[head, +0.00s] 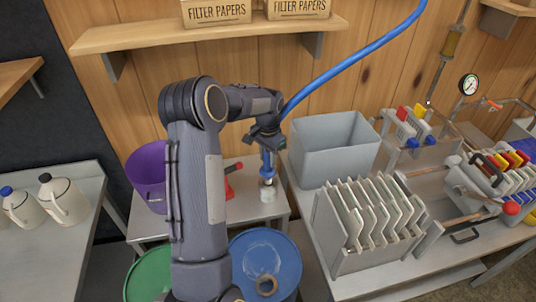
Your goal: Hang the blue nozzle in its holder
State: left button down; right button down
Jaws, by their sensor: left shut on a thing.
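My left gripper (266,143) is shut on the blue nozzle (267,162), which points downward above the small grey table behind the drums. A blue hose (355,58) runs from the gripper up and out at the top right. A pale, small piece (267,192) shows right below the nozzle's tip; I cannot tell whether they touch. I cannot make out for certain which thing is the nozzle's holder. My right gripper is not in view.
A purple bucket (148,172) and a red-handled tool (232,181) are on the small table. A blue drum (288,262) and a green drum (146,272) stand in front. A grey bin (330,145) and a plate rack (345,235) stand on the right bench. White jugs (65,202) are at left.

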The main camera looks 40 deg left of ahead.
aim_at(268, 167)
pick_arm(q)
jog(key=shift+f+b, duration=0.45)
jog(key=shift+f, duration=0.7)
jog(key=shift+f+b, duration=1.05)
jog(key=shift+f, duration=0.45)
jog(key=c, duration=1)
grip_release()
jog(key=shift+o, duration=0.3)
jog(key=o, duration=0.6)
